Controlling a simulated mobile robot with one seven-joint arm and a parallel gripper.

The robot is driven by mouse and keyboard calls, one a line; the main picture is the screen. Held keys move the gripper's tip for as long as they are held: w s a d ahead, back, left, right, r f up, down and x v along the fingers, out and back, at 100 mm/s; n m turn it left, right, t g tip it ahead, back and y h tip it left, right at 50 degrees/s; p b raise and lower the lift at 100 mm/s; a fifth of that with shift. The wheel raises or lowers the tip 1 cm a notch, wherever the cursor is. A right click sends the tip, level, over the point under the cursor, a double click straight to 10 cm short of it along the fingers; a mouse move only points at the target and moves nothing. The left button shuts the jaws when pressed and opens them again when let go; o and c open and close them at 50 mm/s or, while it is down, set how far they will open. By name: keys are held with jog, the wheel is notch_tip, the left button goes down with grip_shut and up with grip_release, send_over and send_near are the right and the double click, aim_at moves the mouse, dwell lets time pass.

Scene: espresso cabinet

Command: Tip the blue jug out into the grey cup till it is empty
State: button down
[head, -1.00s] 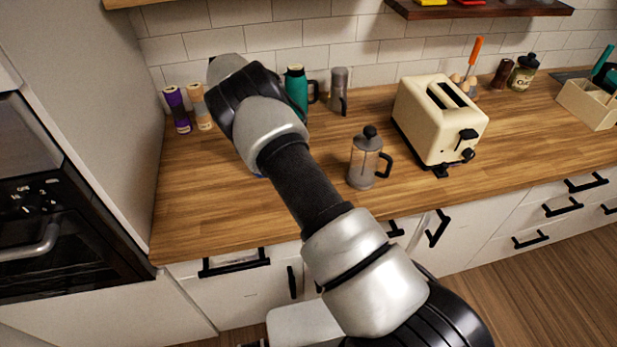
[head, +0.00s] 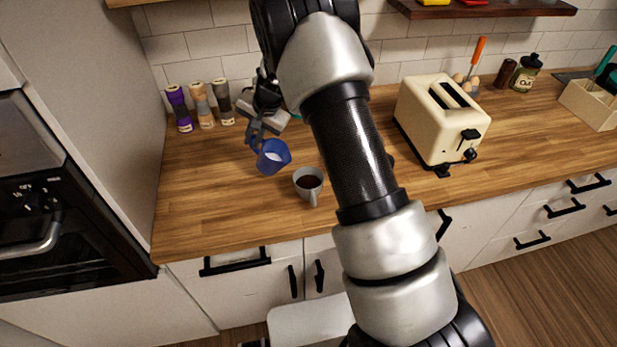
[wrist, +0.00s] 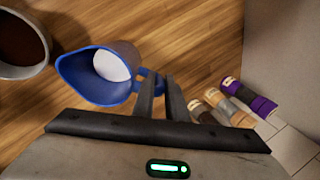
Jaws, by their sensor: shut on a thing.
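The blue jug (head: 273,163) is in my gripper (head: 256,138), which is shut on its handle. White liquid shows inside it. In the wrist view the jug (wrist: 85,88) has its spout toward the left, and the gripper fingers (wrist: 158,82) close on the handle at its right. The jug looks little tilted; I cannot tell how far it is above the counter. The grey cup (head: 299,191) stands just right of and nearer than the jug, apart from it, with dark liquid inside. Part of the cup (wrist: 22,73) shows at the left of the wrist view.
Several shakers (head: 201,106) stand along the wall at the left. A cream toaster (head: 437,120) stands to the right of my arm. The wooden counter (head: 205,205) is clear at the front left. My arm hides the middle of the counter.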

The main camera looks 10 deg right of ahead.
jog(key=shift+t+y, duration=0.9)
jog(key=v, duration=0.4)
jog(key=shift+s+d+f, duration=0.2)
jog(key=shift+d, duration=0.1)
jog(key=shift+s+d+f+b, duration=0.15)
jog(key=shift+f+b, duration=0.1)
jog(key=shift+b, duration=0.6)
jog(key=shift+s+r+t+y+b, duration=0.15)
jog(key=shift+r+t+y+b, duration=0.25)
jog(key=shift+r, duration=0.1)
jog(key=shift+s+d+r+b, duration=0.2)
jog(key=shift+d+r+b, duration=0.1)
jog(key=shift+b, duration=0.95)
jog(key=b, duration=0.2)
jog(key=r+t+y+b, duration=0.1)
jog(key=b, duration=0.1)
jog(key=shift+s+d+r+t+y, duration=0.3)
jog(key=shift+s+d, duration=0.05)
jog(key=shift+s, duration=0.05)
jog(key=s+d+r+t+y+b, duration=0.3)
jog(key=s+d+b, duration=0.1)
jog(key=b, duration=0.7)
jog(key=w+a+f+g+h+p, duration=0.2)
jog(key=w+a+g+h+p, duration=0.1)
jog(key=p, duration=0.8)
jog(key=shift+w+a+f, duration=0.25)
jog(key=shift+w+a, duration=0.25)
jog(key=shift+a, duration=0.05)
